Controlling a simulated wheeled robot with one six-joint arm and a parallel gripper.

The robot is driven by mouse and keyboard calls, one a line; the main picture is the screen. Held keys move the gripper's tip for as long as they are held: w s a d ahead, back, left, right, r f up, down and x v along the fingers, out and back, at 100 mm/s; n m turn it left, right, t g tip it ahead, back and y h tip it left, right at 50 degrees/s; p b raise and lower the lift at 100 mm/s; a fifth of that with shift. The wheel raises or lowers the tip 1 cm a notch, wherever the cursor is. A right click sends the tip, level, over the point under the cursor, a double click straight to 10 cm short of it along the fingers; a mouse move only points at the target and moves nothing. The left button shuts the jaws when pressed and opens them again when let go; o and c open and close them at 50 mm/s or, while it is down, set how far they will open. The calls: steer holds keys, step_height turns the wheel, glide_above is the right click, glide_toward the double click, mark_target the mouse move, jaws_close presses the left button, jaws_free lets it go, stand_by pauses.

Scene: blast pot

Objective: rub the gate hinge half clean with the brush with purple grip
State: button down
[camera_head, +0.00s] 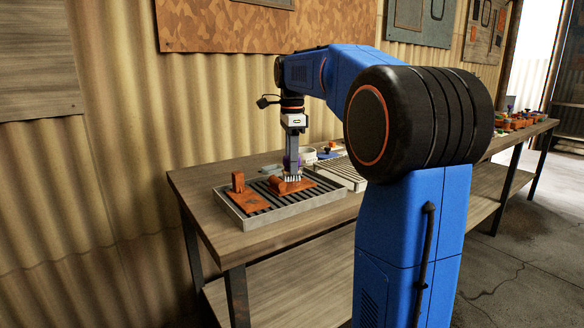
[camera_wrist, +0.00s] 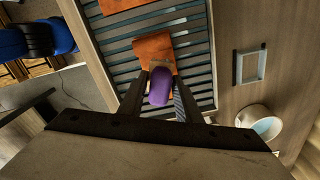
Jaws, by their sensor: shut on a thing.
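My gripper (camera_head: 292,152) points down over a tray and is shut on the brush with purple grip (camera_head: 287,162). In the wrist view the purple grip (camera_wrist: 160,88) sits between the two fingers (camera_wrist: 160,92). The brush's pale bristles point down at a rusty orange plate with a rounded barrel, seemingly the gate hinge half (camera_head: 302,185). The bristles appear to be at its surface; I cannot tell for certain whether they touch. In the wrist view the plate (camera_wrist: 153,48) is partly hidden by the brush. Its top looks rusty orange where visible.
A second rusty part with an upright tab (camera_head: 238,182) lies at the left of the slatted tray (camera_head: 262,219). Behind stand a pale ribbed tray (camera_head: 343,172) and a white round container (camera_head: 307,154). Several small items sit at the bench's far end. The bench's front left corner is bare.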

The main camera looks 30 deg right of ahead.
steer(key=shift+r, duration=3.05)
